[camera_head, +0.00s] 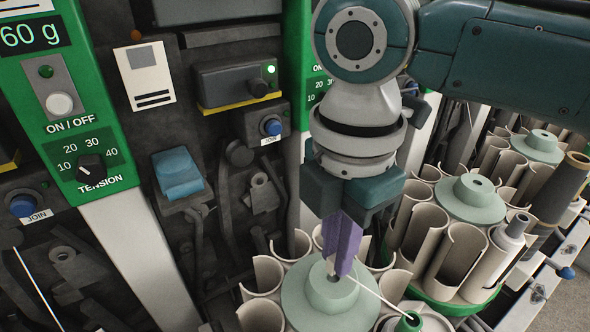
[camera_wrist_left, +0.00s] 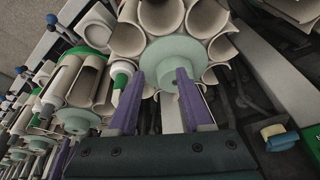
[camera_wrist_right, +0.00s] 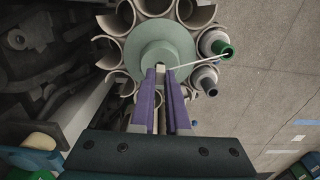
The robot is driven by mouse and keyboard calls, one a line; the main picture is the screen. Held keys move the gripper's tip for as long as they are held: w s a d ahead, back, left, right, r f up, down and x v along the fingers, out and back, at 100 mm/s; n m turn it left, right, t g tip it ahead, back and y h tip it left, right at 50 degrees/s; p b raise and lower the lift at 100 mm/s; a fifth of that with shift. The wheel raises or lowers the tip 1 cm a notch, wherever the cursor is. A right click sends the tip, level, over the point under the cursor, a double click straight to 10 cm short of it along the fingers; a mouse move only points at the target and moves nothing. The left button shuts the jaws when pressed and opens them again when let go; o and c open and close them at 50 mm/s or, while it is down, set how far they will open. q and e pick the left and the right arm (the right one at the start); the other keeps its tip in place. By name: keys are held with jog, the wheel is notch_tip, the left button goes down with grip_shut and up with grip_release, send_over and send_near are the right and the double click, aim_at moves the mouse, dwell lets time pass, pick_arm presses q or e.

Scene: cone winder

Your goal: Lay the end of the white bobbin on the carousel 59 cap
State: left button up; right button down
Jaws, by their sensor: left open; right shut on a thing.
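My right gripper (camera_head: 340,262) is shut on the end of a pale thread (camera_head: 383,297). Its purple fingertips are low over the central hub of the pale green carousel cap (camera_head: 300,299); whether they touch it I cannot tell. The thread runs to the green tip of a bobbin (camera_head: 408,322) at the carousel's rim, and it also shows taut in the right wrist view (camera_wrist_right: 200,60). No number 59 is readable on this carousel. My left gripper (camera_wrist_left: 158,78) is open and empty in the left wrist view, its fingers in front of another pale green cap (camera_wrist_left: 166,60).
More carousels with beige tubes stand to the right, one with a green cap (camera_head: 470,198). The green winder panels (camera_head: 75,120) with knobs and a blue lever (camera_head: 178,173) stand at left. Grey floor (camera_wrist_right: 275,60) shows in the right wrist view.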

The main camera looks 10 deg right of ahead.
pick_arm(q)
jog(key=shift+f, duration=0.45)
pick_arm(e)
jog(key=shift+f, duration=0.35)
pick_arm(q)
jog(key=shift+a+r, duration=0.1)
jog(key=shift+r, duration=0.05)
pick_arm(e)
jog(key=shift+r, duration=0.1)
pick_arm(q)
jog(key=shift+r, duration=0.1)
pick_arm(e)
jog(key=shift+f, duration=0.25)
pick_arm(q)
jog(key=shift+r+p, duration=0.45)
jog(key=shift+p, duration=0.15)
pick_arm(e)
jog(key=shift+f, duration=0.25)
jog(key=c, duration=0.8)
grip_release()
jog(key=shift+c, duration=0.2)
jog(key=shift+o, duration=0.4)
